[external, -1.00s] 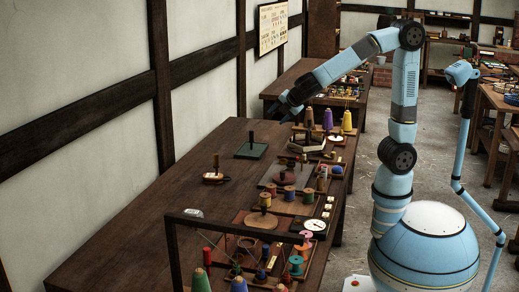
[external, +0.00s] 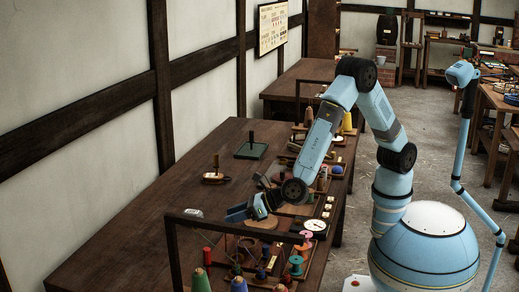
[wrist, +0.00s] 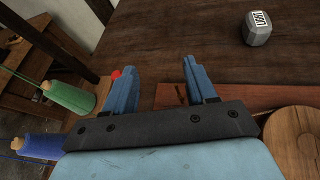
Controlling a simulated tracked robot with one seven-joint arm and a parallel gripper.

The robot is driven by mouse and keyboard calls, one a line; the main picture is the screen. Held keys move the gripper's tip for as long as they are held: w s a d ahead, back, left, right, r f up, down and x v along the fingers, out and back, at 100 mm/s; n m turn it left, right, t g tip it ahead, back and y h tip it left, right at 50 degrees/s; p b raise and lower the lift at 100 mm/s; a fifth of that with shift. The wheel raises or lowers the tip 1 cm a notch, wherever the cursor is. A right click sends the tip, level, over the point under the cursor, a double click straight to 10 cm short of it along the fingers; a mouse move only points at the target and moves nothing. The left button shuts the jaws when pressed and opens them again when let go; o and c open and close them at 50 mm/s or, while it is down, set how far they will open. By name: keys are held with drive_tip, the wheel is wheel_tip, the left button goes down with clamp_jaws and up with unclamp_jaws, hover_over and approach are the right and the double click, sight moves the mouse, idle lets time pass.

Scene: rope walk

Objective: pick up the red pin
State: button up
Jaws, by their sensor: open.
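The red pin (wrist: 116,74) shows in the wrist view only as a small rounded red patch, mostly hidden behind my left finger. I cannot tell whether that finger touches it. In the external view a small red shape, likely the same pin (external: 206,255), stands at the near end of the table. My gripper (wrist: 157,72) is open, with nothing visible between its fingers. In the external view my gripper (external: 238,212) is low over the table, up and right of the red shape.
A green cone (wrist: 70,97) and a blue cone (wrist: 40,147) stand left of my fingers. A grey labelled block (wrist: 260,30) and a round wooden disc (wrist: 300,145) are to the right. A dark frame (external: 172,250) rises close to my gripper.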

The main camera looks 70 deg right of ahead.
sight(208, 262)
drive_tip(key=s+a+f+n+y, duration=0.2)
drive_tip(key=s+a+f+n, duration=0.25)
drive_tip(key=a, duration=0.25)
drive_tip(key=shift+m+g, duration=0.4)
drive_tip(key=shift+m, duration=0.05)
drive_tip(key=x, duration=0.8)
drive_tip(key=shift+w+a+f, duration=0.1)
drive_tip(key=shift+a+f, duration=0.2)
drive_tip(key=shift+f, duration=0.2)
drive_tip(key=shift+x, duration=2.65)
drive_tip(key=shift+w+d+r, duration=0.15)
drive_tip(key=shift+r, duration=0.05)
drive_tip(key=c, duration=1)
